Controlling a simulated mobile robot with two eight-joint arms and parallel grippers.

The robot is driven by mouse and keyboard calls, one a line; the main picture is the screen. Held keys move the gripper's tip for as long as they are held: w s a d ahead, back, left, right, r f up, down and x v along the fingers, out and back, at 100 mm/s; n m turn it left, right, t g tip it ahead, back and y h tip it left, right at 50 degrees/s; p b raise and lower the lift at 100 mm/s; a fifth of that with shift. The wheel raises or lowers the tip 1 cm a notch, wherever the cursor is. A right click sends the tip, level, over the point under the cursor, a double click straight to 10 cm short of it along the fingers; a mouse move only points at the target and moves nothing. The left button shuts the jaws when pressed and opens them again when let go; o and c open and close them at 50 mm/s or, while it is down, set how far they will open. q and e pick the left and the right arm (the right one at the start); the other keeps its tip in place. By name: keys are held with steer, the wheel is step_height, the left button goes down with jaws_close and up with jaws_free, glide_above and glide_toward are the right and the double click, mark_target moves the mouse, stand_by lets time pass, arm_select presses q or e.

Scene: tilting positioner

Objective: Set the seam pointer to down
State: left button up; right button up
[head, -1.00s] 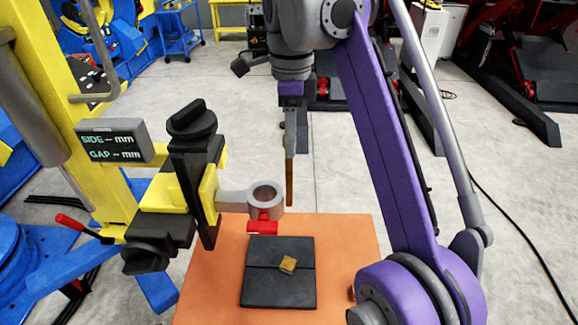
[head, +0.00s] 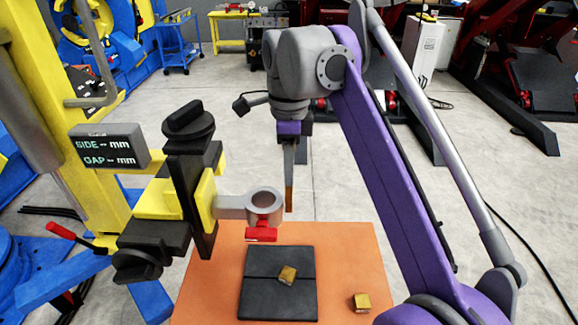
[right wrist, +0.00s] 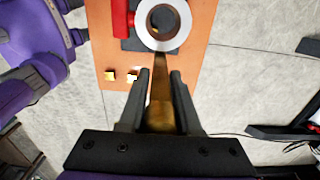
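My right gripper (head: 290,148) is above the orange table, and its fingers (right wrist: 162,95) in the right wrist view are closed around a slim brass-coloured piece (right wrist: 160,108), seemingly the seam pointer. In the head view the pointer (head: 289,198) hangs almost vertically, tip down, just right of the grey holder ring (head: 250,206). The ring's hole looks empty, and pointer and ring appear apart. A red clamp handle (head: 261,235) sits below the ring. In the right wrist view the pointer's tip lies toward the ring (right wrist: 181,40). My left gripper is not in view.
Another brass block (head: 361,302) lies to the right. The yellow-black positioner (head: 190,190) stands left, with a display (head: 110,146) reading "SIDE -- mm, GAP -- mm".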

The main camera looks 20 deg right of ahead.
jaws_close()
steer(key=shift+s, duration=0.15)
stand_by(1.0)
steer(key=s+a+f+t+h, duration=0.2)
steer(key=s+t, duration=0.4)
steer(key=shift+s+t+b, duration=0.15)
steer(key=shift+t+b, duration=0.25)
steer(key=shift+b, duration=0.05)
stand_by(0.3)
